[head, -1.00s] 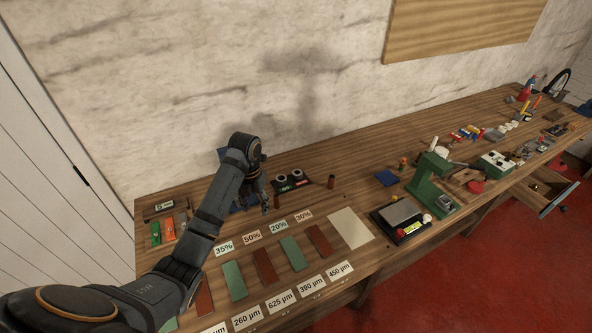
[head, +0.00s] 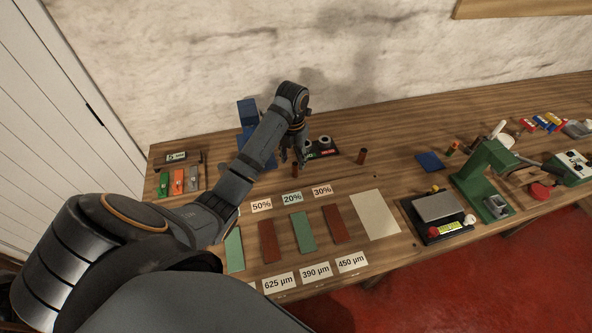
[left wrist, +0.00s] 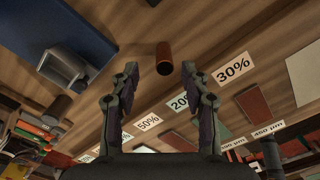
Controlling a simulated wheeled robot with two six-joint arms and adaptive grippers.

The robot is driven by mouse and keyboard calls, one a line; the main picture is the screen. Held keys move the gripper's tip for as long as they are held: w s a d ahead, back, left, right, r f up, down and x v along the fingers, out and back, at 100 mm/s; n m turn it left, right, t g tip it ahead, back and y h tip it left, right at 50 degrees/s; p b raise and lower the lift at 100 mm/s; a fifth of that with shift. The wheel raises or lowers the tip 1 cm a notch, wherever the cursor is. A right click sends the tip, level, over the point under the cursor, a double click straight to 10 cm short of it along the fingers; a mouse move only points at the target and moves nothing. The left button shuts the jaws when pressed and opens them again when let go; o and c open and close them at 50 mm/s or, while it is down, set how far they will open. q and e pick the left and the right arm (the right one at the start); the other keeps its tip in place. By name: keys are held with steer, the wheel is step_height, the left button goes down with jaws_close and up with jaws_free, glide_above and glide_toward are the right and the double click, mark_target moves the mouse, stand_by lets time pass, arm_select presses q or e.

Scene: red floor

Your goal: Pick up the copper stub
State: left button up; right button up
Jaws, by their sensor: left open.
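A short copper-brown stub (head: 295,171) stands on the bench just behind the 20% label. A second, similar brown cylinder (head: 362,156) stands farther right; I cannot tell from looks alone which is the copper stub. My left gripper (head: 291,157) is open, pointing down close to the nearer stub. In the left wrist view a copper-brown stub (left wrist: 164,58) shows beyond and between the two open fingers (left wrist: 160,82), apart from both, with nothing held. My right gripper is not in view.
A black stand with two light rings (head: 322,146) is just right of the gripper. Blue blocks (head: 247,113) stand behind the arm. Coloured strips and labels (head: 303,232) lie in front. A green press (head: 484,178) and scale (head: 437,207) are to the right.

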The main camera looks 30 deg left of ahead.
mark_target(295, 164)
arm_select(q)
steer(key=shift+s+f+b, duration=0.1)
steer(key=shift+f+b, duration=0.15)
steer(key=shift+b, duration=0.1)
steer(key=f+b, duration=0.1)
steer(key=b, duration=0.1)
steer(key=f+b, duration=0.1)
steer(key=shift+d+f, duration=0.25)
steer(key=shift+f, duration=0.1)
steer(key=shift+w+f+p, duration=0.35)
steer(key=shift+f+p, duration=0.15)
steer(key=shift+f, duration=0.3)
steer(key=shift+s, duration=0.15)
steer(key=shift+c, duration=0.7)
steer(key=c, duration=0.7)
jaws_close()
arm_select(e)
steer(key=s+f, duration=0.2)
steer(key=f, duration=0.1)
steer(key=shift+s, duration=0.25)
